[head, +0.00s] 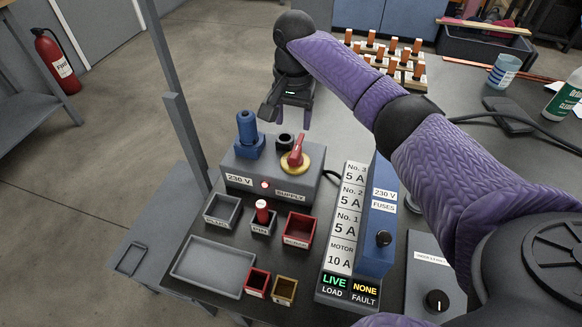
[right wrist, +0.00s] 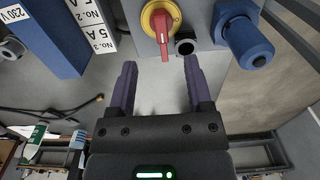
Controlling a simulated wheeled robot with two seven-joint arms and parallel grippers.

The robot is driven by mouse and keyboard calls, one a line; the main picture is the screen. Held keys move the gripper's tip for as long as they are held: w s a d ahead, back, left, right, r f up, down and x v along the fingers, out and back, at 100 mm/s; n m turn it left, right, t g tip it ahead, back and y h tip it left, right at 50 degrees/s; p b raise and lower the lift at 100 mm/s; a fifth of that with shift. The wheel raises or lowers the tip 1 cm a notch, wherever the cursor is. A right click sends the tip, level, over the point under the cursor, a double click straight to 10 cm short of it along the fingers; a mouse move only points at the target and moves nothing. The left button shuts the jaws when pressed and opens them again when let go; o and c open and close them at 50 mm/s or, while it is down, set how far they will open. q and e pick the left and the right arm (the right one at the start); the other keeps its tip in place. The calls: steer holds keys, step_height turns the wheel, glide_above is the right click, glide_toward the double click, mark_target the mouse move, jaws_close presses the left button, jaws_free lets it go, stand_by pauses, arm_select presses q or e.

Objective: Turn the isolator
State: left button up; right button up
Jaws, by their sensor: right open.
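The isolator (head: 295,160) is a red handle on a round yellow plate, on top of the grey 230 V supply box (head: 240,182). In the head view its handle points up and slightly right. My right gripper (head: 287,112) is open and empty, beyond the isolator and apart from it. In the right wrist view the isolator (right wrist: 161,20) shows at the top, its red handle pointing down toward the gap between the open fingertips (right wrist: 160,65). The fingers do not touch it. My left gripper is not in view.
A blue plug (head: 247,130) and a dark round socket (head: 285,141) sit beside the isolator. The blue fuse box (head: 378,235) stands right; its panel reads LIVE (head: 334,282) and NONE. Small trays (head: 222,210), one with a red-topped item, lie in front. Orange-topped pieces stand behind.

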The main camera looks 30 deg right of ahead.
mark_target(293, 158)
step_height(293, 158, down, 13)
steer(key=b, duration=0.6)
steer(key=shift+r, duration=0.2)
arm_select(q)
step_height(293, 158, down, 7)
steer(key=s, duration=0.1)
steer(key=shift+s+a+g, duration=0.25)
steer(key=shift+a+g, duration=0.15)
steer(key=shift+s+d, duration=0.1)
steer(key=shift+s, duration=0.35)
arm_select(e)
jaws_close()
